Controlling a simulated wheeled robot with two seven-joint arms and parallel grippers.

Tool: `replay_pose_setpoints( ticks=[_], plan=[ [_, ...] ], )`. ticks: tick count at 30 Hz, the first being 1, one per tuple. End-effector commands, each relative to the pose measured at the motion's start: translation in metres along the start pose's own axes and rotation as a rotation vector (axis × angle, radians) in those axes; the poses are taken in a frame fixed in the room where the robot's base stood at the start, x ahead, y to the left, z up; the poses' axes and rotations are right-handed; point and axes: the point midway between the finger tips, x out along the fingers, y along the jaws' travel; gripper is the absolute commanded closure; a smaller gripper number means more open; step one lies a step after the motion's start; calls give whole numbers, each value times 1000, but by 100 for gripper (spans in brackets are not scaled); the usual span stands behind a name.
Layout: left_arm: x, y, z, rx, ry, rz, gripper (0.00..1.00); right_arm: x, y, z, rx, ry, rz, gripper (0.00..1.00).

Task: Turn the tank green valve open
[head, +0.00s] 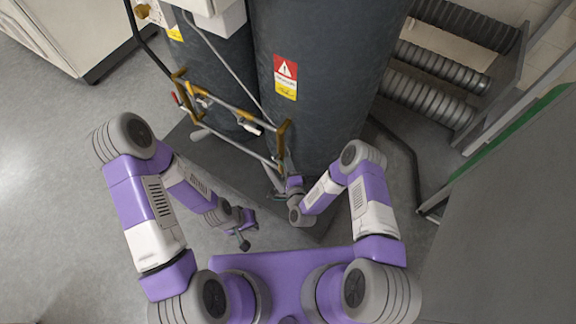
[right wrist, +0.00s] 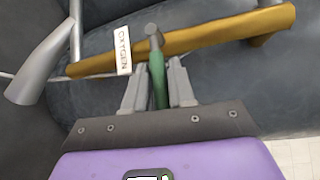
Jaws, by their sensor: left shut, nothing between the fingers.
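The green valve handle (right wrist: 157,80) shows in the right wrist view, below a grey metal fitting on a brass-coloured pipe. My right gripper (right wrist: 157,82) has one finger on each side of the handle, with narrow gaps visible, so it looks open around it. In the head view my right gripper (head: 279,190) is low at the front of the dark tank (head: 318,70), by the pipe frame; the handle cannot be made out there. My left gripper (head: 243,243) is shut and empty, lower and to the left, away from the tank.
A white "OXYGEN" label (right wrist: 123,50) hangs on the brass-coloured pipe (right wrist: 210,38) beside the handle. A pipe frame (head: 235,110) stands before the tanks. Ribbed grey ducts (head: 430,95) and a grey panel (head: 510,220) are on the right. Open floor (head: 50,200) lies left.

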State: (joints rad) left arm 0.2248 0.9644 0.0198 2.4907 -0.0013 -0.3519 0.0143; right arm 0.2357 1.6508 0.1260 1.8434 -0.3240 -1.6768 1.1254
Motion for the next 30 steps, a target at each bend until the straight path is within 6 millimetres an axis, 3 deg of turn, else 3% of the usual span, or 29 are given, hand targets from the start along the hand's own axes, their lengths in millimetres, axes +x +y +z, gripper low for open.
replay_pose_setpoints(
  ticks=[3, 16, 30],
  plan=[
    [0, 0, 0, 0, 0, 0, 100, 0, 0, 0, 0, 0, 0, 100],
    [-5, 2, 0, 0, 0, 0, 100, -1, -3, 0, -17, 5, 19, 100],
    [-50, 19, 2, 0, 0, 0, 100, -2, -22, 6, -222, 63, 226, 100]
  ],
)
